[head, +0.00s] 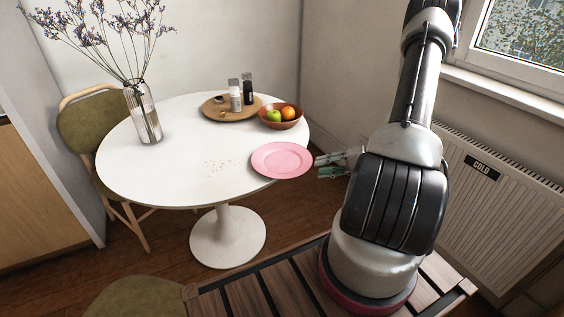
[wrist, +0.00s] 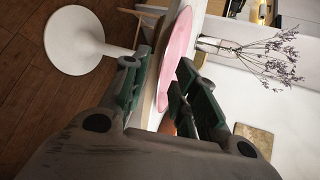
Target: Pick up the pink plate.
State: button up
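The pink plate (head: 282,160) lies flat on the white round table (head: 180,180), at the table's near right edge, its rim reaching the edge. My gripper (head: 319,167) is just to the right of the plate's right rim, fingers pointing left at it. In the wrist view the view is turned sideways; the plate (wrist: 179,45) shows as a thin pink shape between the two green-padded fingers of the gripper (wrist: 158,70). The fingers are spread apart and not closed on the plate. Whether the rim is inside the gap is hard to tell.
A bowl of fruit (head: 281,124) stands behind the plate, beside a wooden tray (head: 215,112) with two shakers. A vase of dried flowers (head: 143,115) stands at the left. Crumbs (head: 222,164) lie left of the plate. A radiator (head: 500,200) is at the right.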

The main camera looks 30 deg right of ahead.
jog(key=x, duration=0.5)
jog(key=shift+w+a+r, duration=0.15)
jog(key=shift+a+r, duration=0.1)
jog(key=shift+a, duration=0.15)
jog(key=shift+c, duration=0.3)
grip_shut()
